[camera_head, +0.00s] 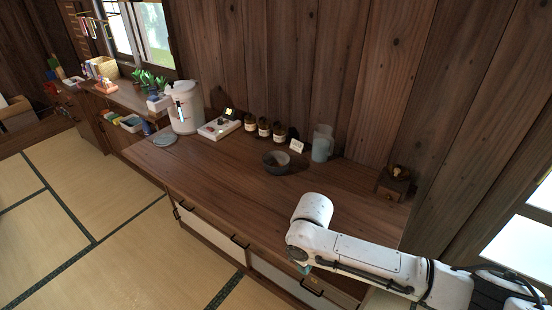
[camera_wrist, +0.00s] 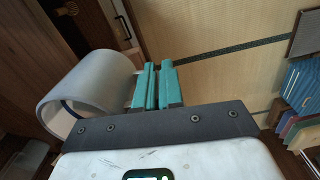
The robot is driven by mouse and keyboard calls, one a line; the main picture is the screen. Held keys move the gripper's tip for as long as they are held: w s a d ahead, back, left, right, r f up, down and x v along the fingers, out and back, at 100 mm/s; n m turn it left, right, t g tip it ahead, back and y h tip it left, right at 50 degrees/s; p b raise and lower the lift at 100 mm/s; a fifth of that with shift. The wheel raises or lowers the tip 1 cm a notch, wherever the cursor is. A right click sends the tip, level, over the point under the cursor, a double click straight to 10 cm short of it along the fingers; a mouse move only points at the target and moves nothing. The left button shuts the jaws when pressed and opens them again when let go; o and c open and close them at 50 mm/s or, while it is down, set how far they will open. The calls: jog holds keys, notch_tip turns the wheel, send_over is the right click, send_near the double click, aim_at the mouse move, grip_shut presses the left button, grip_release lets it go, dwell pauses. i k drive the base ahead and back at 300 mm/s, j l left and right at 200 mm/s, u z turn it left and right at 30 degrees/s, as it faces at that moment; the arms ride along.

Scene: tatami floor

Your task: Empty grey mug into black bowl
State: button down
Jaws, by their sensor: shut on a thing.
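My gripper (camera_wrist: 158,82) has teal fingers, close together beside the grey mug (camera_wrist: 88,82) in the wrist view. The fingers are shut at the mug's side, where its handle appears to be; the grip itself is largely hidden. The mug's open rim faces the lower left of that picture; its contents do not show. In the head view only a bit of teal finger (camera_head: 304,268) shows below my white arm, and the mug is hidden. The black bowl (camera_head: 275,164) stands upright on the wooden counter, apart from my gripper, farther back toward the wall.
A grey-blue pitcher (camera_head: 322,145) stands right of the bowl, with a small white card (camera_head: 297,146) and several dark jars (camera_head: 264,128) behind. A white water boiler (camera_head: 184,108) stands left. A wooden box (camera_head: 394,183) is at the right end. The counter's front is clear.

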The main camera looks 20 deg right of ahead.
aim_at(276, 163)
jog(key=i, duration=2)
